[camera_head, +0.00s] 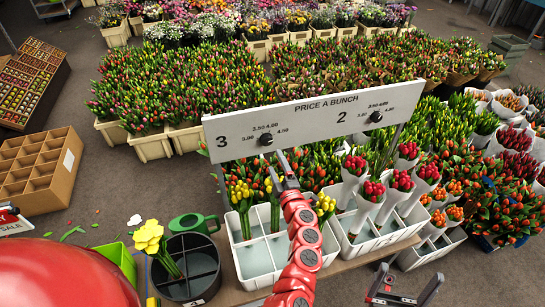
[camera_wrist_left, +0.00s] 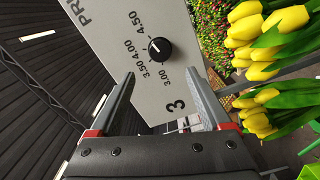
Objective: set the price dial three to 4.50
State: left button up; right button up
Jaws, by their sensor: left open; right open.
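Price dial three (camera_head: 265,139) is a round black knob on the left half of the grey price board (camera_head: 318,112). Labels 3.00, 3.50, 4.00 and 4.50 are set around it. In the left wrist view, dial three (camera_wrist_left: 159,50) shows a small white mark, seemingly toward the 4.00 side; its exact setting is hard to tell. My left gripper (camera_head: 281,163) is just below the dial in the head view. In the wrist view, the left gripper's fingers (camera_wrist_left: 157,75) are open and empty, with the dial beyond their tips. My right gripper (camera_head: 411,277) is open and empty at lower right.
Dial two (camera_head: 376,116) is on the board's right half. White crates (camera_head: 255,262) with yellow and red tulip bunches stand below the board. A black bucket (camera_head: 187,270) and green watering can (camera_head: 192,223) are at left. Yellow tulips (camera_wrist_left: 272,35) crowd the wrist view's right side.

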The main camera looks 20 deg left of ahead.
pick_arm(q)
jog(key=b+v, duration=0.1)
jog(key=v, duration=0.7)
jog(key=shift+b, duration=0.3)
